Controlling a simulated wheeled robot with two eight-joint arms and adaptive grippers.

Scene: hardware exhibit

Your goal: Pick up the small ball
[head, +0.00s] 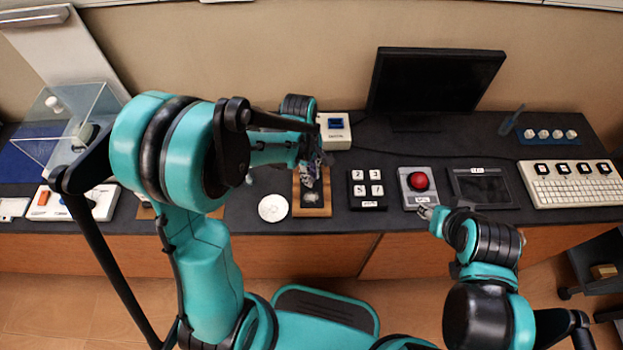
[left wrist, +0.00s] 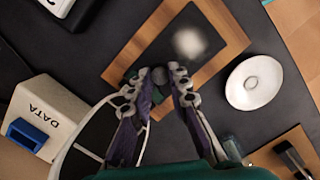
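A small gap seems to show beside the right finger, and I cannot tell whether the ball touches the left one. In the head view my left gripper (head: 311,170) is over the wooden-framed pad (head: 312,211), and the ball cannot be made out there. My right gripper (head: 428,212) is by the front edge of the counter, too small to read.
A white round dish (head: 272,208) lies left of the pad. A white DATA box (head: 334,131) stands behind it. A four-key pad (head: 367,190), a red button box (head: 419,183) and a screen panel (head: 482,188) stand to the right. A monitor (head: 436,80) is at the back.

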